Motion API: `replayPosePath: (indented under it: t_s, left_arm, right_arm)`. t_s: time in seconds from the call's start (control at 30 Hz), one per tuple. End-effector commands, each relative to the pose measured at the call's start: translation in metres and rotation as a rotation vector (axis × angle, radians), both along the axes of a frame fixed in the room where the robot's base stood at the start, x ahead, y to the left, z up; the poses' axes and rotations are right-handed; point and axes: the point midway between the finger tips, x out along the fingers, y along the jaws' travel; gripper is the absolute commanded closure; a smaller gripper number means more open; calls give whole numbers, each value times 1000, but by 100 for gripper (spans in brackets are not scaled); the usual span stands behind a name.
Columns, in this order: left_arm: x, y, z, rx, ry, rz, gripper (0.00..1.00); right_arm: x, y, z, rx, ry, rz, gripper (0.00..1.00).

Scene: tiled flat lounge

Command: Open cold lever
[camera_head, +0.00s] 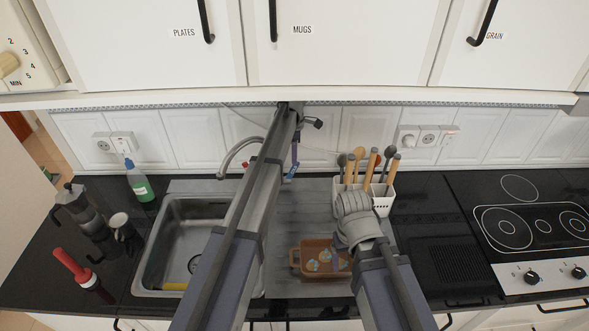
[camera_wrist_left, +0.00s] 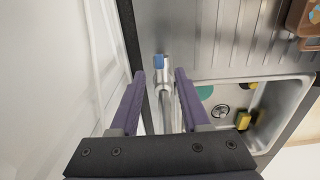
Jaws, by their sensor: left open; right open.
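The blue-tipped cold lever (camera_wrist_left: 160,62) of the sink tap shows in the left wrist view, just beyond the gap between my fingertips. In the head view the blue tip (camera_head: 291,172) is beside my left gripper's purple finger. My left gripper (camera_wrist_left: 160,74) is open and empty; in the head view (camera_head: 296,160) the arm hides much of it. The curved metal tap spout (camera_head: 235,150) is left of the arm, with a small red part (camera_head: 245,165) near its base. My right gripper (camera_head: 338,262) is over the brown tray, mostly hidden by its own wrist.
The sink basin (camera_head: 172,232) lies left of my left arm. A white utensil holder (camera_head: 382,203) stands to the right. A green bottle (camera_head: 139,182) stands left. White cupboards (camera_head: 345,50) hang above.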

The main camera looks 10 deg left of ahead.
Motion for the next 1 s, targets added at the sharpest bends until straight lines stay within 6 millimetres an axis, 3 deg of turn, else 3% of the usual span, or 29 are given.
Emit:
replayPosePath:
  t_s: [0.6, 1.0]
  left_arm:
    - [0, 0, -69, 0, 0, -1, 54]
    - [0, 0, -74, 0, 0, -1, 54]
  right_arm:
    - [0, 0, -70, 0, 0, -2, 22]
    - [0, 0, -74, 0, 0, -2, 22]
